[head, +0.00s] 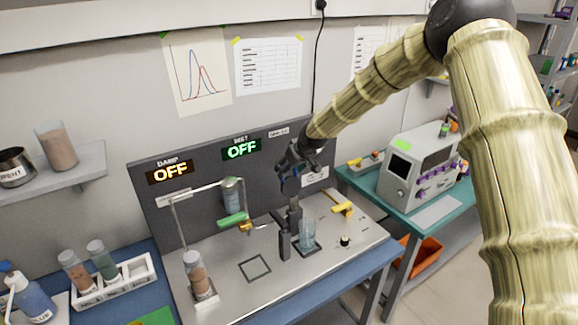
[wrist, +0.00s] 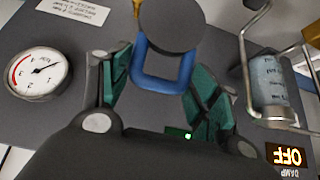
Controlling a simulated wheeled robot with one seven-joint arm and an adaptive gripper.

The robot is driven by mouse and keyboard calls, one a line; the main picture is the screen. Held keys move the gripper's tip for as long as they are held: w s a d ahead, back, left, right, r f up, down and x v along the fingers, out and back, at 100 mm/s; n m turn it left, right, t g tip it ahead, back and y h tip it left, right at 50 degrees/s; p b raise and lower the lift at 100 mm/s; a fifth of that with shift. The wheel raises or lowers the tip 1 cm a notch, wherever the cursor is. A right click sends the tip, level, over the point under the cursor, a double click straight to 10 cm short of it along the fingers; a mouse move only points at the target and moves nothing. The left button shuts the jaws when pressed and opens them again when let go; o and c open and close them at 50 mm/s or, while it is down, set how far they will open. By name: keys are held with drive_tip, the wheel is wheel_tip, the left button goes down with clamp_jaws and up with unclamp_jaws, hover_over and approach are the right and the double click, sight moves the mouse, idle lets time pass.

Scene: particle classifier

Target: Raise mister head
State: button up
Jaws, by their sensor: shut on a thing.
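My gripper (head: 290,170) is above the middle of the metal bench, in front of the dark back panel. In the wrist view its green-padded fingers (wrist: 163,85) are on either side of a blue U-shaped handle (wrist: 165,82) and shut on it. The handle joins a dark round part (wrist: 170,24), which looks like the mister head; the blue handle also shows in the head view (head: 290,186). Below it stands a dark upright post (head: 285,245). A clear bluish jar (head: 307,233) stands beside the post. My gripper partly hides the mister head.
A wire frame holds a bluish container (head: 231,194) at the left, with a green-handled valve (head: 232,219). A jar of brown particles (head: 195,272) stands front left, and a yellow valve (head: 343,208) is at right. Signs read DAMP OFF (head: 170,173) and OFF (head: 241,149). A gauge (wrist: 38,73) is nearby.

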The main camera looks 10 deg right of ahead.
drive_tip(key=shift+s+a+f, duration=0.1)
drive_tip(key=shift+a+f, duration=0.05)
drive_tip(key=shift+f, duration=0.05)
drive_tip(key=o, duration=1.2)
drive_tip(key=shift+a, duration=0.1)
drive_tip(key=shift+w+a+f, duration=0.15)
drive_tip(key=shift+w, duration=0.15)
drive_tip(key=shift+s+d, duration=0.15)
drive_tip(key=shift+d, duration=0.4)
drive_tip(key=shift+a+r, duration=0.15)
drive_tip(key=shift+r, duration=0.1)
drive_tip(key=shift+r, duration=0.25)
drive_tip(key=v, duration=1.1)
drive_tip(key=shift+s, duration=0.3)
drive_tip(key=shift+d, duration=0.25)
